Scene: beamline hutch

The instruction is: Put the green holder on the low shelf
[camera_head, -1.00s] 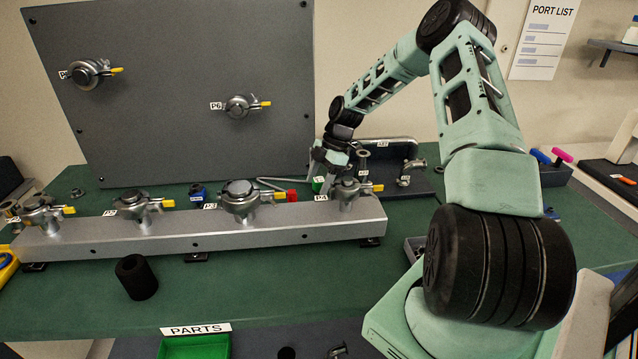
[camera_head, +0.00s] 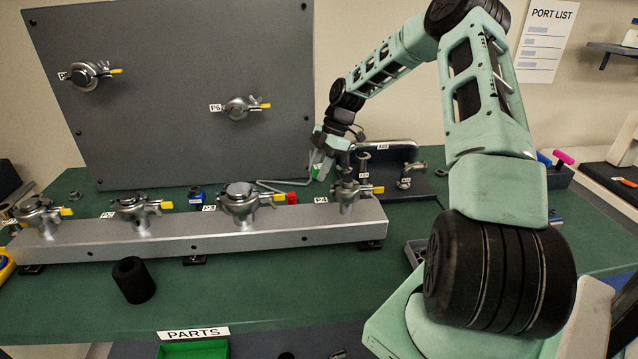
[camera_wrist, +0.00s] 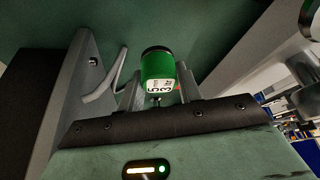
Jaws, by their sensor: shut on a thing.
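The green holder (camera_wrist: 157,66) has a dark top and a white label that seems to read "G3" or similar. It sits between the two fingers of my gripper (camera_wrist: 158,88), which is shut on it. In the head view, only a small patch of the green holder (camera_head: 315,171) shows beside my gripper (camera_head: 322,160), behind the right end of the metal rail. The holder appears held a little above the bench. A grey lower surface (camera_head: 262,343) shows below the bench's front edge; I cannot tell whether it is the low shelf.
The metal rail (camera_head: 200,243) with several clamped ports crosses the bench close in front of my gripper. A grey upright panel (camera_head: 190,130) stands behind. A black cylinder (camera_head: 133,280) stands in front. A green parts bin (camera_head: 193,350) is below. A wall shelf (camera_head: 615,48) is upper right.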

